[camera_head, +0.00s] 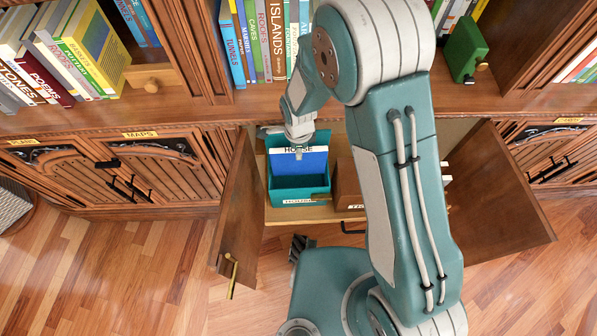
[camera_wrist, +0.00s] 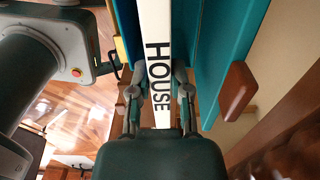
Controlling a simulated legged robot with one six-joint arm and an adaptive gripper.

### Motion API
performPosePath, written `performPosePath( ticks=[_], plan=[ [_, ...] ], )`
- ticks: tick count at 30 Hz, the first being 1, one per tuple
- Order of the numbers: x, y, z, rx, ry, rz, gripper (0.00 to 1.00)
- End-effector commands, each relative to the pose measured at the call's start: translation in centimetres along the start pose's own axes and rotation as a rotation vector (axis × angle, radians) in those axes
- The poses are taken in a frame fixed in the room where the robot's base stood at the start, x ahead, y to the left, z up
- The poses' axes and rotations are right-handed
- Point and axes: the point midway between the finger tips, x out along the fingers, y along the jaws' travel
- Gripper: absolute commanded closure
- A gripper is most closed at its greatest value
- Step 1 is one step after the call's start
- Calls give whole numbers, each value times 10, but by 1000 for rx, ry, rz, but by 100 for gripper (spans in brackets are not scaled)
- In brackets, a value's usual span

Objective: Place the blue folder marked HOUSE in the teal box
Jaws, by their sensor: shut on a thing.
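The blue folder (camera_head: 313,164) is upright at the teal box (camera_head: 300,194) in the head view, overlapping its opening. I cannot tell whether its lower edge rests on the box floor. Its white spine reads HOUSE, and the spine also shows in the wrist view (camera_wrist: 157,45). My gripper (camera_wrist: 158,92) is shut on the folder, with one finger on each side of the spine. In the head view the arm comes down over the folder, and the fingertips are hard to make out. Teal surfaces flank the spine in the wrist view.
The box stands in an open low cabinet, between a left door (camera_head: 240,215) and a right door (camera_head: 500,195). A brown box (camera_head: 347,185) stands right beside the teal box, partly hidden by my arm. Shelves of books and a green bookend (camera_head: 463,50) are above.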

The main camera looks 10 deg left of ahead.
Motion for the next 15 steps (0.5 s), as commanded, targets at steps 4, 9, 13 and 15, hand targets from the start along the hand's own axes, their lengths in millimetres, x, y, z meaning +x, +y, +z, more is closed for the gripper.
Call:
performPosePath(
  ticks=[4, 9, 13, 15],
  plan=[
    [36, 2, -1, 0, 2, 5, 100],
    [74, 2, -1, 0, 1, 4, 100],
    [97, 2, 0, 0, 0, 1, 100],
    [104, 1, 0, 0, 0, 1, 100]
  ],
)
